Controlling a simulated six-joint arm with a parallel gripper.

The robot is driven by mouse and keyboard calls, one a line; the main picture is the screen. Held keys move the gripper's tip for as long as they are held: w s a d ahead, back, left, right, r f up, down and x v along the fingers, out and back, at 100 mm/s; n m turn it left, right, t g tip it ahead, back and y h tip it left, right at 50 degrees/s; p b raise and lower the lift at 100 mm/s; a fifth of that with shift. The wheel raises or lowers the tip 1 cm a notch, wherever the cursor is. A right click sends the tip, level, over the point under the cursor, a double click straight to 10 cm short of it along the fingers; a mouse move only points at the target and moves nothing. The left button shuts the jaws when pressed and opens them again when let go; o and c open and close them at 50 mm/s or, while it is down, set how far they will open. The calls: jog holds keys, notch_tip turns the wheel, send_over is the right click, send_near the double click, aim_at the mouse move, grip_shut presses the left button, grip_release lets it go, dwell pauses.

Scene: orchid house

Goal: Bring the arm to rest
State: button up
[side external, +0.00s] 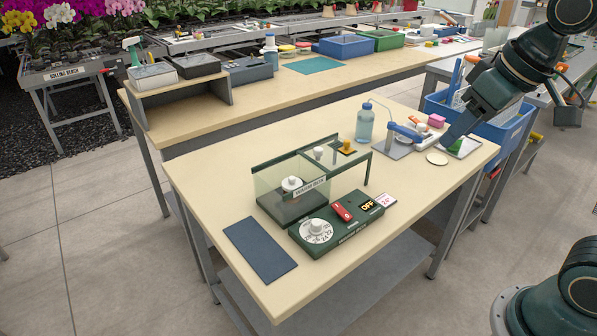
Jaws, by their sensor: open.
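My gripper (449,141) is at the right of the side external view, at the end of my dark green arm, which reaches in from the upper right. It is low over the right end of the near bench (385,238), beside a small framed pad with a green patch (464,147) and a round pale disc (437,158). The jaws are open. They are small and dark here, and I see nothing held in them. I cannot tell whether they touch the bench.
A dark green control box (338,234) with a dial, red switch and "OFF" display stands before a clear-walled box (277,189). A dark mat (260,250) lies front left.

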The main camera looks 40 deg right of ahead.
jog(key=s+f, duration=0.3)
jog(key=s, duration=0.4)
jog(key=shift+f+t, duration=0.15)
jog(key=shift+t, duration=0.15)
